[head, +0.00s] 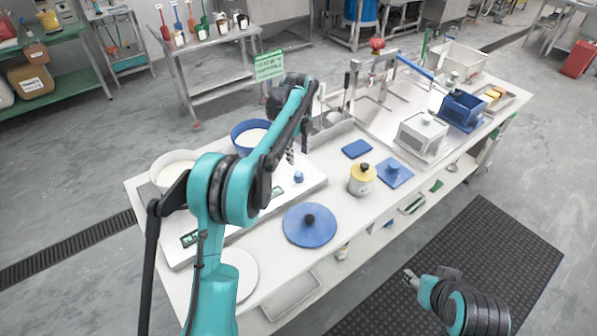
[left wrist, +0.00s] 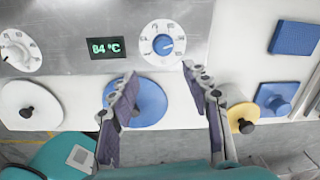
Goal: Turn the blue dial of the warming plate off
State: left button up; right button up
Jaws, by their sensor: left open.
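The blue dial (head: 298,177) sits on the front edge of the steel warming plate (head: 314,185). In the left wrist view the dial (left wrist: 163,45) is a blue knob on a white scale ring, beside a green display (left wrist: 106,47) that seems to read 84 °C. My left gripper (head: 297,150) is above the dial; in the left wrist view its open fingers (left wrist: 160,72) lie to either side and just below the dial, apart from it, with nothing between them. My right gripper (head: 409,277) is low at the right, away from the table; its finger opening is unclear.
A blue lid (head: 310,226) with a black knob lies in front of the warming plate. A yellow-and-white jar (head: 362,180) and a blue pad (head: 357,149) are to its right. A white-filled blue pot (head: 246,132) stands behind. A second, white dial (left wrist: 18,52) is left of the display.

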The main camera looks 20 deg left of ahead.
aim_at(298, 173)
pick_arm(q)
jog(key=shift+w+a+f+m, duration=0.1)
jog(key=shift+w+f+m, duration=0.3)
jog(key=shift+f, duration=0.2)
jog(key=shift+w+a+f+m, duration=0.1)
jog(key=shift+w+f+m, duration=0.25)
jog(key=shift+f, duration=0.6)
notch_tip(298, 173, down, 7)
jog(key=b, duration=0.3)
jog(key=shift+f, duration=0.15)
jog(key=shift+d, duration=0.1)
grip_shut()
